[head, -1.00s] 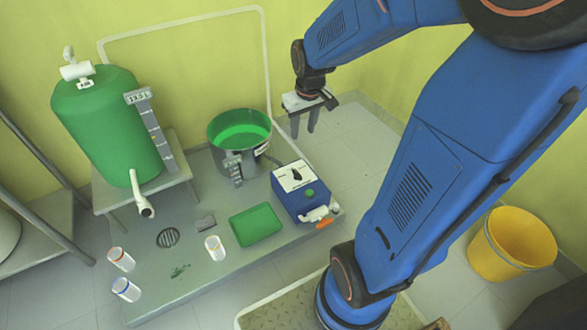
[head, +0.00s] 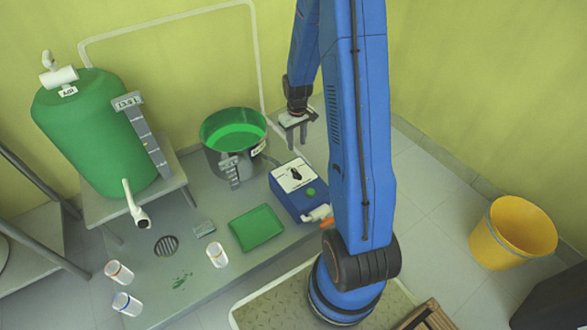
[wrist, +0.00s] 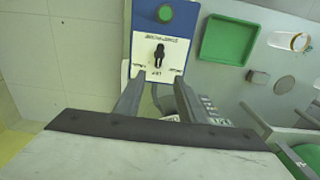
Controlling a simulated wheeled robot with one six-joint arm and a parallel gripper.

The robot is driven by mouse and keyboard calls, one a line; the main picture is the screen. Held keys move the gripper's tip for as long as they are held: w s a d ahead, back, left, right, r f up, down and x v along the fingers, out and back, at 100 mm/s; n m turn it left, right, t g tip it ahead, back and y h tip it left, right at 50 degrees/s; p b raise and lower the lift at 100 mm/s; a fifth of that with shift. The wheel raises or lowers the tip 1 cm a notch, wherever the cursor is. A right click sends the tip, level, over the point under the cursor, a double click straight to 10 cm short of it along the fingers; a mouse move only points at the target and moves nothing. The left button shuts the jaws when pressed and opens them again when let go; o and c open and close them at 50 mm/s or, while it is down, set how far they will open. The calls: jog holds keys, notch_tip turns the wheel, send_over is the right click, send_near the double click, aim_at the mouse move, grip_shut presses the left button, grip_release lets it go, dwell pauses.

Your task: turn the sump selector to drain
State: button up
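The sump selector is a black knob (head: 296,174) on the white top panel of a blue box (head: 286,201). In the wrist view the knob (wrist: 158,58) is in front of my fingers, on its white panel (wrist: 172,48); the lettering is too small to read. My gripper (head: 293,138) is open and empty, pointing down beyond the box. In the wrist view its two fingers (wrist: 157,88) stand wide apart, touching nothing visible. The sump bucket (head: 214,158) with green liquid (head: 236,137) stands left of the box.
A green button (head: 310,191) and a white valve with an orange handle (head: 322,215) are on the box. A green tank (head: 95,135) stands behind; a yellow bucket (head: 512,235) stands right.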

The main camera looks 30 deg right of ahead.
aim_at(296, 172)
notch_tip(296, 172, down, 18)
jog(key=shift+w+d+f, duration=0.1)
jog(key=shift+w, duration=0.05)
dwell(0.7)
grip_shut()
